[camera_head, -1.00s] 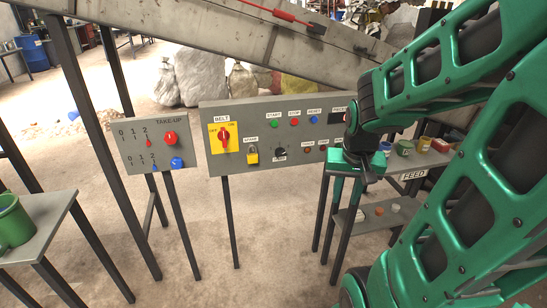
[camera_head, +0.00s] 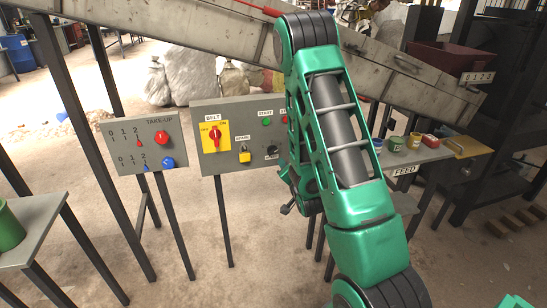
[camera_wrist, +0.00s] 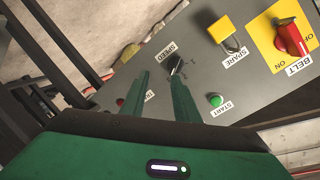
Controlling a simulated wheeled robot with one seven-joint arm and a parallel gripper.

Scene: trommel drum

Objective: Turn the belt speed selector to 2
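The belt speed selector (camera_head: 272,149) is a small black knob on the grey belt panel (camera_head: 196,124), labelled SPEED, left of my arm in the head view. In the wrist view the selector (camera_wrist: 176,65) appears upside down beside its SPEED label, just past the tip of the right finger. The number it points to is too small to read. My gripper (camera_wrist: 160,76) is open, with a gap between its two green fingers, and nothing is between them. I cannot tell whether a finger touches the knob.
The red BELT switch (camera_wrist: 291,37), yellow SPARE padlock (camera_wrist: 221,29) and green START button (camera_wrist: 215,100) are close to the selector. A TAKE-UP panel (camera_head: 120,151) stands to the left. A FEED shelf (camera_head: 430,154) with cans is at the right.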

